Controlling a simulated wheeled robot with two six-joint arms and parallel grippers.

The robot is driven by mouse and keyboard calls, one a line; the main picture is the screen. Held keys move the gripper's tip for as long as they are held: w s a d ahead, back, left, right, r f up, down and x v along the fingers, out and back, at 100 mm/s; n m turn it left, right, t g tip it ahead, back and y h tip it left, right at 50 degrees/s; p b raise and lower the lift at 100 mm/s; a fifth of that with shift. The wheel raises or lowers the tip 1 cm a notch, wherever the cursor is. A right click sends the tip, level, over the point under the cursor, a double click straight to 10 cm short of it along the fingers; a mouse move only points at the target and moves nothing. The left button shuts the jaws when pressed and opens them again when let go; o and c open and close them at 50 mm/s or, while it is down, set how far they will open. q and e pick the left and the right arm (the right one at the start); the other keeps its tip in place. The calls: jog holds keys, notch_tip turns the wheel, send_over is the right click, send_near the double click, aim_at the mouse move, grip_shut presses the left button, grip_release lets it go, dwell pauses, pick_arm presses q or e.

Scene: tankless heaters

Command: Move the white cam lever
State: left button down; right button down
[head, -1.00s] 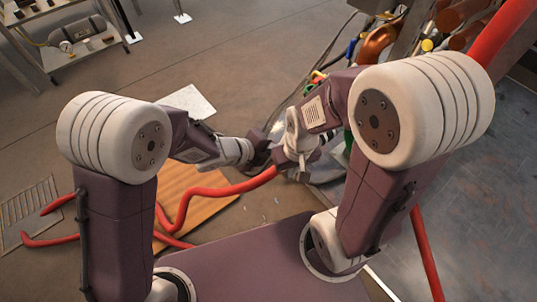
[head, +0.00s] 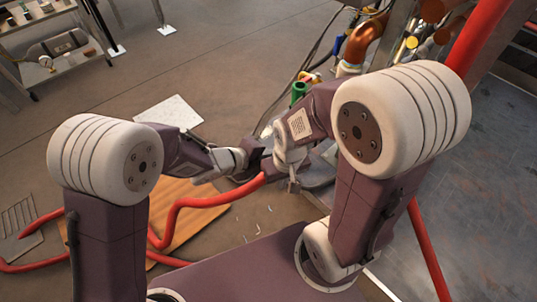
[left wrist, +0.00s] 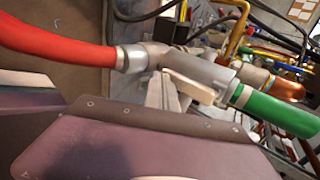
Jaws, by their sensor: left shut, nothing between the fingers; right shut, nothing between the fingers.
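The white cam lever (left wrist: 189,86) is a cream bar lying along a grey metal coupling (left wrist: 205,66) in the left wrist view. The coupling joins the red hose (left wrist: 60,42) on the left to a green cylindrical part (left wrist: 283,112) on the right. My left gripper (left wrist: 166,90) is shut and empty, close to the near side of the coupling; I cannot tell whether it touches the lever. In the head view my right gripper (head: 293,186) is shut and empty, close to the left one. The lever cannot be made out there.
Copper pipes (head: 364,42) and cables stand beyond the grippers. The red hose (head: 200,203) winds over an orange-brown board (head: 185,212) on the floor. A white sheet (head: 168,116) lies behind it. A metal shelf (head: 55,50) stands at the far left.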

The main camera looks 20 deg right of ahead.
dwell(0.4)
pick_arm(q)
jog(key=shift+r+p, duration=0.7)
jog(key=shift+r, duration=0.1)
pick_arm(e)
jog(key=shift+r, duration=0.7)
